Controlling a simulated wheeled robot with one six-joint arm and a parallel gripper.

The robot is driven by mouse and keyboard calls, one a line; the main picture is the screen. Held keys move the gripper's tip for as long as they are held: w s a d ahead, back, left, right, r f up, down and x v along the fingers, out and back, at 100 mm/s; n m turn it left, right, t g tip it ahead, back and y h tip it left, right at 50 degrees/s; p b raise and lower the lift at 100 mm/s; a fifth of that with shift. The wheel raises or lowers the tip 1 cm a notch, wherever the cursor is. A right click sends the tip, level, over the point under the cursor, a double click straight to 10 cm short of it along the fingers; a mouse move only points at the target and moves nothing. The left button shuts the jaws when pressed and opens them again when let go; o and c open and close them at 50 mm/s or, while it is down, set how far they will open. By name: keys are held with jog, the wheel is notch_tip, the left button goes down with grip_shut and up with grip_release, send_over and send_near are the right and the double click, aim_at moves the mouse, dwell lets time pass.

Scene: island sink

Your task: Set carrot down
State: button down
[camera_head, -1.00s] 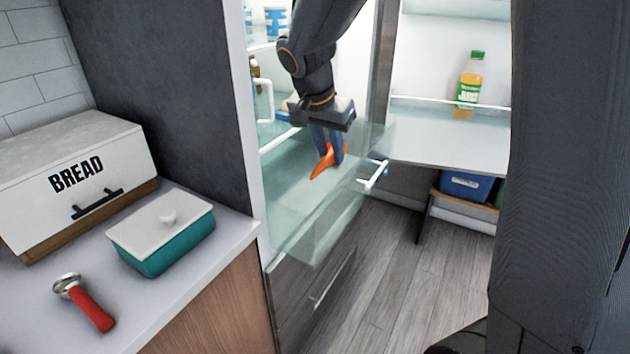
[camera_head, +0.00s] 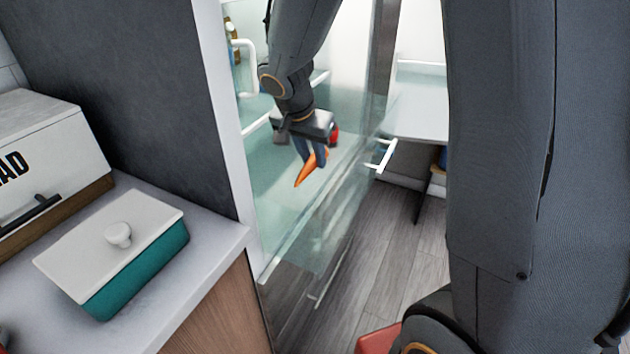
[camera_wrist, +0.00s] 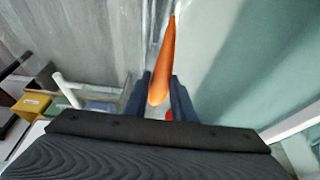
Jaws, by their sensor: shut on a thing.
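An orange carrot (camera_head: 307,170) is held between the fingers of my gripper (camera_head: 312,156), tilted with its tip pointing down and to the left in the head view. In the wrist view the carrot (camera_wrist: 165,62) sticks out beyond the blue fingertips of my gripper (camera_wrist: 160,92). My gripper is shut on it. It hangs over or inside a clear glass-like drawer (camera_head: 275,230) of the open fridge; I cannot tell how far the carrot is above the bottom. A small red thing (camera_head: 334,135) shows behind my gripper, mostly hidden.
The drawer's front panel with a white handle (camera_head: 382,156) is at the right. A teal dish with a white lid (camera_head: 110,245) and a bread box (camera_head: 45,145) stand on the counter at left.

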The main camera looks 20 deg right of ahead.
aim_at(307, 170)
notch_tip(307, 170, down, 10)
jog(key=shift+r+b, duration=0.15)
jog(key=shift+b, duration=0.25)
dwell(0.3)
jog(key=c, duration=1.5)
grip_release()
jog(key=shift+s, duration=0.1)
jog(key=shift+r, duration=0.15)
jog(key=v, duration=1.1)
jog(key=shift+s+a+r, duration=0.1)
jog(key=shift+a+r, duration=0.05)
jog(key=shift+r, duration=0.2)
